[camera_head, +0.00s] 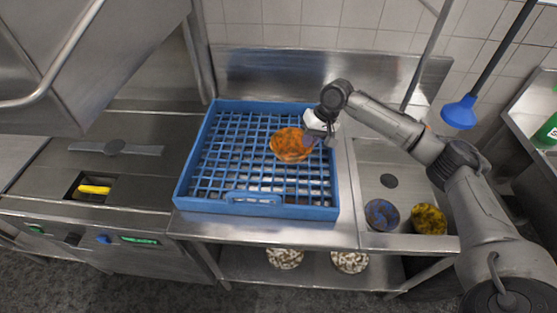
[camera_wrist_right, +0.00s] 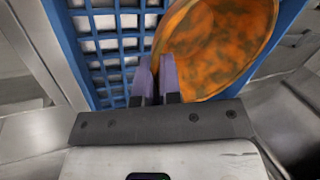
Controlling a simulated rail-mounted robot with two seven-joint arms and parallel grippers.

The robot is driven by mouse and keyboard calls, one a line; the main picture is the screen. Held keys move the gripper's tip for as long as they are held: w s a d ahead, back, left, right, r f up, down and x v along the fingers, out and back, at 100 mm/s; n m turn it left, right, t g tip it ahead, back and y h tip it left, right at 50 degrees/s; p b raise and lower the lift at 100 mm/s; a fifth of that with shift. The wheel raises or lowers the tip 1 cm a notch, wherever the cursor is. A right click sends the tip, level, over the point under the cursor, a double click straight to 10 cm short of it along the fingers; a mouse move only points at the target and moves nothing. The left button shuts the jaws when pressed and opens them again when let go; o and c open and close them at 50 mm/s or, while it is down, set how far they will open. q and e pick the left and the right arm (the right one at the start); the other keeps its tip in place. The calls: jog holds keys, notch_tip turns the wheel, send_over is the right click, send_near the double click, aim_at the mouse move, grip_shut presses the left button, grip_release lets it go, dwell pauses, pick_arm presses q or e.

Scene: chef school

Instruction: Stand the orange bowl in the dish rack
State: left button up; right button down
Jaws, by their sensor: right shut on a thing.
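The orange bowl (camera_head: 291,145) is mottled orange and brown. In the head view it is over the right part of the blue dish rack (camera_head: 255,202), a crate with a grid floor. My right gripper (camera_head: 318,138) reaches in from the right and is shut on the bowl's edge. In the right wrist view the bowl (camera_wrist_right: 222,45) is tilted, and the purple fingertips (camera_wrist_right: 160,75) are at its left rim. I cannot tell whether the bowl touches the rack's grid. My left gripper is not in view.
A blue bowl (camera_head: 382,214) and a yellow bowl (camera_head: 429,219) stand in the sink area at right. Two speckled bowls (camera_head: 285,258) (camera_head: 349,262) sit on the lower shelf. A blue funnel-like piece (camera_head: 460,112) hangs at right. The rack's left part is empty.

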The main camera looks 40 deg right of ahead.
jog(key=w+a+f, duration=0.3)
jog(key=w+a, duration=0.1)
jog(key=a, duration=0.1)
jog(key=w+a+f, duration=0.2)
jog(key=a, duration=0.1)
jog(key=shift+a+f+b, duration=0.1)
jog(key=shift+f+b, duration=0.25)
jog(key=shift+f, duration=0.45)
notch_tip(320, 180, down, 3)
jog(key=shift+s+f+b, duration=0.1)
jog(key=shift+f+b, duration=0.05)
jog(key=shift+b, duration=0.2)
jog(key=c, duration=1.3)
grip_release()
